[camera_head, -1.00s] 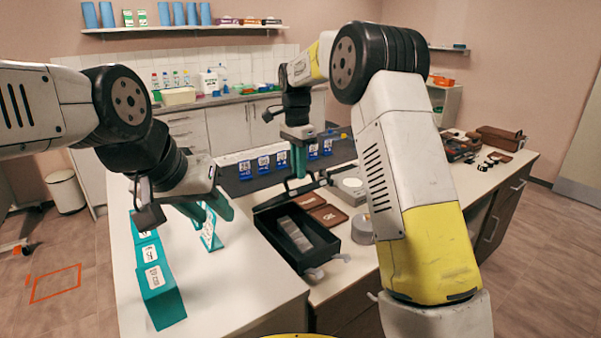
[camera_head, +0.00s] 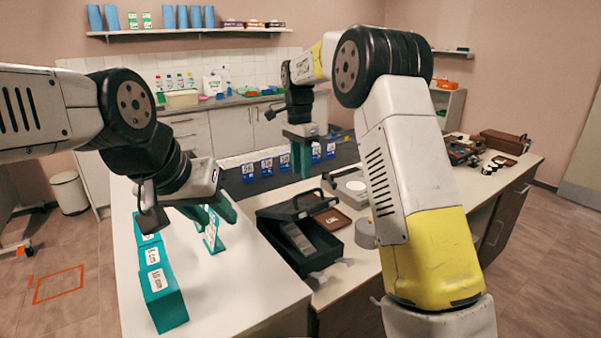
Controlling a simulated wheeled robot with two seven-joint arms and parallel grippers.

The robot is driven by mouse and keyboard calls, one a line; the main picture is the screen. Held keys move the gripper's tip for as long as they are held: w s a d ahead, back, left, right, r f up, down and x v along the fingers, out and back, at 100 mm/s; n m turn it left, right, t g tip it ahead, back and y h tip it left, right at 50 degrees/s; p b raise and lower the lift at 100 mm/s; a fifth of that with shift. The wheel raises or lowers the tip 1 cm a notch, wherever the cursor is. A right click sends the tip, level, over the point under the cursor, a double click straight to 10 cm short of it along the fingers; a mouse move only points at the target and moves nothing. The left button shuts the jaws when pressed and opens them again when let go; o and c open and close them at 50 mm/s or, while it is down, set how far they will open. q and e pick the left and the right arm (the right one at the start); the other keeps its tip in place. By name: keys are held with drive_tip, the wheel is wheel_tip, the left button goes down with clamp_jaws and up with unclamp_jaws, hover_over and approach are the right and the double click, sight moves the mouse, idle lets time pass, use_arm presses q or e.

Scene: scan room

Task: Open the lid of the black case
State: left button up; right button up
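The black case (camera_head: 276,248) stands on the white counter, right of centre. Its inside shows, with a grey block (camera_head: 299,238) in it. The lid (camera_head: 297,206) is raised and tilted at the far side of the case.
Teal boxes (camera_head: 162,290) stand in a row at the left of the counter. A brown box (camera_head: 333,219) lies just behind the case, and a grey round object (camera_head: 365,234) is to its right. Blue labelled boxes (camera_head: 267,167) line the dark mat behind. The front counter is clear.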

wheel_tip(320, 180, up, 6)
drive_tip(key=shift+a, duration=0.15)
drive_tip(key=shift+w+r, duration=0.1)
